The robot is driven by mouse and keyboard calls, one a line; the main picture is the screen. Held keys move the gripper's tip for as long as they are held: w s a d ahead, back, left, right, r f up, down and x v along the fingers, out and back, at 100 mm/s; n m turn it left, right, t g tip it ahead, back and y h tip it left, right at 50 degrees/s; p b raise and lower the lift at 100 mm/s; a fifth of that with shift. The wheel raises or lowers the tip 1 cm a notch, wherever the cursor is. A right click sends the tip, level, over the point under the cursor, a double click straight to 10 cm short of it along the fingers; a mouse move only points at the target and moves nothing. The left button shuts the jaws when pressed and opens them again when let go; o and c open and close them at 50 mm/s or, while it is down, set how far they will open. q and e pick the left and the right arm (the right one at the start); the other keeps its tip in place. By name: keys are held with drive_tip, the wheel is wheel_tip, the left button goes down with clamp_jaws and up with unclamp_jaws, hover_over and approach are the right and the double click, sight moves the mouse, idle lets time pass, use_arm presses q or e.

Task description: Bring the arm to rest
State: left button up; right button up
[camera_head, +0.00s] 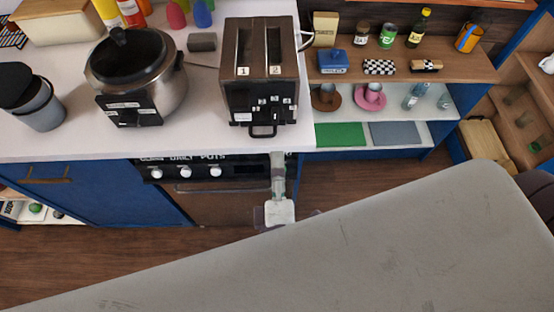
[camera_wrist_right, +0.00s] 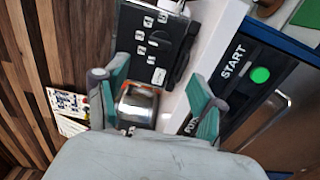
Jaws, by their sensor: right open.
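My right gripper (camera_head: 277,160) is in front of the oven, just below the counter edge and the toaster. In the right wrist view its two teal-padded fingers (camera_wrist_right: 156,70) stand wide apart, and I see nothing held between them. A shiny metal piece (camera_wrist_right: 138,103) shows between the fingers, but I cannot tell what it is or how far off it lies. A large grey arm link of mine (camera_head: 330,250) crosses the lower right of the head view. My left gripper is not in view.
The dark toaster (camera_head: 260,90) and a lidded cooker (camera_head: 140,80) stand on the white counter (camera_head: 215,140). The oven front (camera_head: 215,200) is below. A shelf (camera_head: 470,65) with jars and cups is at right. The wrist view shows a green START button (camera_wrist_right: 260,75).

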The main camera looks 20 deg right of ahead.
idle(0.4)
drive_tip(key=s+d+f+g+y, duration=0.25)
drive_tip(key=f+g, duration=0.25)
drive_tip(key=f, duration=1.2)
drive_tip(key=s+d+f+g+y, duration=0.1)
drive_tip(key=s+f+g, duration=0.25)
drive_tip(key=f, duration=1.35)
drive_tip(key=s+d+f+m+g, duration=0.4)
drive_tip(key=s+d+f+m, duration=0.1)
drive_tip(key=s+f, duration=0.4)
drive_tip(key=s+d+f+m+g+y, duration=0.1)
drive_tip(key=s+d+f+m+g, duration=0.3)
drive_tip(key=s+f+m, duration=0.3)
drive_tip(key=s+d+f, duration=0.1)
drive_tip(key=s+f, duration=0.1)
drive_tip(key=s, duration=0.1)
drive_tip(key=shift+s, duration=0.3)
drive_tip(key=shift+y, duration=0.25)
